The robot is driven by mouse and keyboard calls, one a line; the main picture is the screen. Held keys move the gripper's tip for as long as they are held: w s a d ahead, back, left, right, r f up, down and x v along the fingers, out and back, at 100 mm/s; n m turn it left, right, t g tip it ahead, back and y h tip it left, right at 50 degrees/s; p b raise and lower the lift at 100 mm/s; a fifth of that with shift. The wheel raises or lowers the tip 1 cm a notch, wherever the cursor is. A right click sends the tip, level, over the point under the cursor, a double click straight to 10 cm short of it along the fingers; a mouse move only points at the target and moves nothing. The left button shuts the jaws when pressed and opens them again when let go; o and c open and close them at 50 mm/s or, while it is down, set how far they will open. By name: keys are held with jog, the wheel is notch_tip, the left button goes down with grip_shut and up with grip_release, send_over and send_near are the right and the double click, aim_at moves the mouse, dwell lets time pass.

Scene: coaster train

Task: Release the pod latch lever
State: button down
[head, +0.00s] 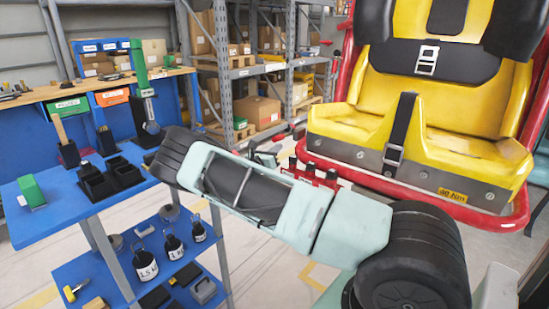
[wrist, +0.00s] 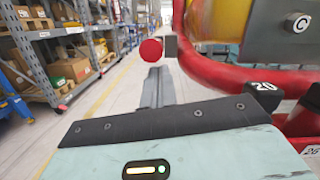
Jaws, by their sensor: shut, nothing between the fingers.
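A round red knob (wrist: 151,50) with a small grey block beside it shows at top centre in the wrist view; it looks like the lever's end. The pod (head: 420,120) has yellow seats and a red tube frame, at the right in the head view. My gripper (wrist: 157,74) points ahead in the wrist view with its grey fingers together and nothing between them. The fingertips appear just below the knob in the picture. I cannot tell whether they touch it. In the head view my arm largely hides the gripper and the lever cannot be made out clearly.
The pod's red tubes (wrist: 215,75) run close along the right of my gripper. A blue tool cart (head: 85,205) with bins and weights stands left of my arm. Storage shelves (head: 225,75) with boxes stand behind. Open floor (wrist: 115,95) lies left of the gripper.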

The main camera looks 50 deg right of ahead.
aim_at(281, 136)
jog(key=shift+r, duration=0.3)
jog(key=shift+r+y+p, duration=0.3)
jog(key=shift+r+p, duration=0.1)
jog(key=shift+p, duration=0.55)
jog(key=shift+r, duration=0.1)
jog(key=shift+r+y+p, duration=0.5)
jog(key=shift+r+p, duration=0.2)
jog(key=shift+p, duration=0.5)
jog(key=d+r+y+p, duration=0.1)
jog(key=r+y+p, duration=0.1)
jog(key=p, duration=0.4)
jog(key=d+r+y+p, duration=0.1)
jog(key=r+y+p, duration=0.2)
jog(key=p, duration=0.3)
jog(key=d+r+g+y+p, duration=0.1)
jog(key=r+y+p, duration=0.1)
jog(key=r+p, duration=0.2)
jog(key=shift+w+m+y+p, duration=0.1)
jog(key=shift+m+y+p, duration=0.2)
jog(key=shift+p, duration=0.8)
jog(key=d+r+y+p, duration=0.1)
jog(key=d+y+p, duration=0.1)
jog(key=p, duration=0.2)
jog(key=shift+w+r, duration=0.1)
jog(key=shift+w+d+r+p, duration=0.1)
jog(key=shift+d+r+p, duration=0.2)
jog(key=shift+d+p, duration=0.25)
jog(key=shift+d+r+p, duration=0.25)
jog(key=shift+d+p, duration=0.05)
jog(key=shift+d, duration=0.3)
